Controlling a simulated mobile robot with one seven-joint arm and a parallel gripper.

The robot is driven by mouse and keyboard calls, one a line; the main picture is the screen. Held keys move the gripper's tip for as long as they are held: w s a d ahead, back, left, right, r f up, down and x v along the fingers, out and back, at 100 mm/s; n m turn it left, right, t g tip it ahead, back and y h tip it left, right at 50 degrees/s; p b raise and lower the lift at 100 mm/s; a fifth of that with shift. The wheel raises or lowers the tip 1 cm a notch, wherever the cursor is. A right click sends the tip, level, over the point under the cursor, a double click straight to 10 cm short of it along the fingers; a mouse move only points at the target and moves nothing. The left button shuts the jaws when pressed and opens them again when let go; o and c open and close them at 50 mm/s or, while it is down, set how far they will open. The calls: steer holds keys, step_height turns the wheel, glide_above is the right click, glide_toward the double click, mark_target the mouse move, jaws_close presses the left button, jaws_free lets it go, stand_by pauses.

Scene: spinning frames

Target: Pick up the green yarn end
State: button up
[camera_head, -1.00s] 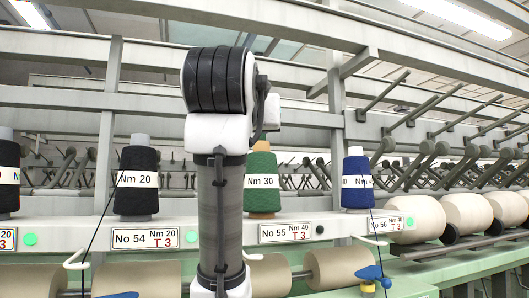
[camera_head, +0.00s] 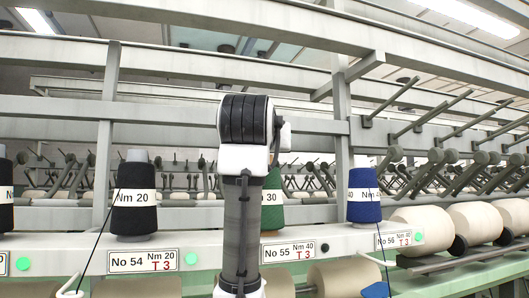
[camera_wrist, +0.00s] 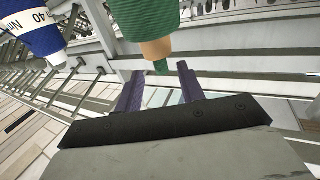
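The green yarn bobbin (camera_head: 272,205) stands on the machine ledge, partly hidden behind my arm in the head view. In the wrist view the green bobbin (camera_wrist: 151,18) appears upside down at the top, with a tan cone tip below the yarn. A small green piece, seemingly the yarn end (camera_wrist: 161,67), sticks out from that tip. My gripper (camera_wrist: 159,80) is open, its two purple fingers apart and pointing toward the bobbin's tip. The green piece shows between the fingertips; its depth relative to them is unclear. My arm hides the gripper in the head view.
A black bobbin (camera_head: 134,205) stands to the left and a blue bobbin (camera_head: 364,198) to the right. The blue one also shows in the wrist view (camera_wrist: 32,28). Beige rolls (camera_head: 421,228) lie at right. Metal rails and posts (camera_head: 342,120) stand behind.

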steer(key=w, duration=0.1)
steer(key=w+p, duration=0.2)
steer(key=shift+w+d+r, duration=0.1)
steer(key=shift+w+r, duration=0.25)
steer(key=shift+w, duration=0.05)
steer(key=shift+w+f, duration=0.15)
steer(key=shift+w, duration=0.3)
jaws_close()
